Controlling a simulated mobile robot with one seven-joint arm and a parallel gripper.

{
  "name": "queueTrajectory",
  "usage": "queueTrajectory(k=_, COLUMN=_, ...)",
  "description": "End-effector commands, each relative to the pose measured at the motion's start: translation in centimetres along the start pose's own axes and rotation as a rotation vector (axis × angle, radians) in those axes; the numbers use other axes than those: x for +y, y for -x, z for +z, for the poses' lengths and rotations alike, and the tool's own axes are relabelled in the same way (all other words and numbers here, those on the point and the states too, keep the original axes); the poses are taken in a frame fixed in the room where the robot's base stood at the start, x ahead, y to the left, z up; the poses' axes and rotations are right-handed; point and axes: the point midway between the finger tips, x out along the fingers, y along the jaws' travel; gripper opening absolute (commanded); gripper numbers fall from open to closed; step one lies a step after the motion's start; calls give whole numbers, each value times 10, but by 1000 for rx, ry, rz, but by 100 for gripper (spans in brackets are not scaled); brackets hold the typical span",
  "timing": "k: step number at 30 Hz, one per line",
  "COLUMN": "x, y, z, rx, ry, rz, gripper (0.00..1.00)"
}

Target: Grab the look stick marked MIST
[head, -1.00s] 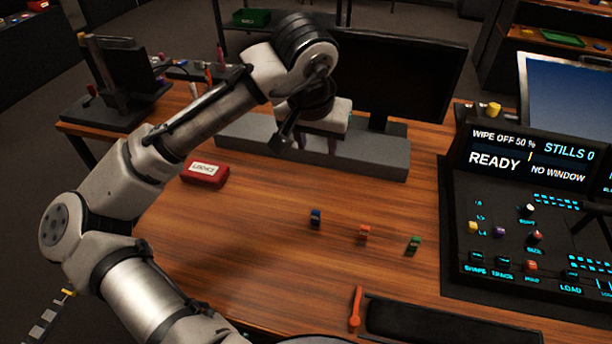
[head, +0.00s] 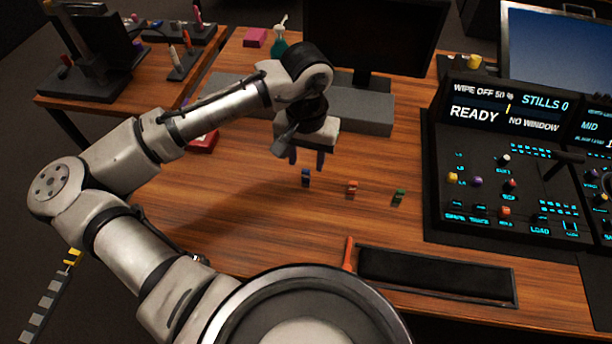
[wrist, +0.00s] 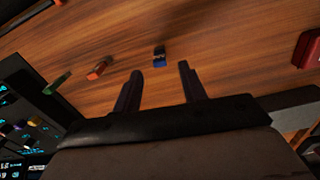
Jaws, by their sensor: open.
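Three small look sticks lie in a row on the wooden desk: a blue one (head: 305,177), an orange one (head: 352,189) and a green one (head: 399,197). No marking on them is readable, so I cannot tell which says MIST. My gripper (head: 306,162) points down, open and empty, just behind and above the blue stick in the head view. In the wrist view, the blue stick (wrist: 159,56) shows just past the gap between my fingertips (wrist: 160,68). The orange stick (wrist: 99,68) and green stick (wrist: 57,83) lie to its left there.
A control panel (head: 470,190) stands to the right. A grey bar (head: 370,118) and a monitor (head: 375,40) are behind my gripper. A red labelled box (wrist: 307,50) lies to one side. A black tray (head: 435,275) and an orange-red stick (head: 348,254) lie near the front edge.

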Motion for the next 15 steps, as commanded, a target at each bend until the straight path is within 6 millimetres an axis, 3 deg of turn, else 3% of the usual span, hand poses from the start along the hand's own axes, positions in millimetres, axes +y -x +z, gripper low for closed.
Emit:
queueTrajectory(k=8, x=0, y=-38, z=2, rx=-2, ry=-1, rz=1, gripper=42)
queueTrajectory(k=15, x=0, y=-45, z=2, rx=0, ry=-1, rz=1, gripper=42)
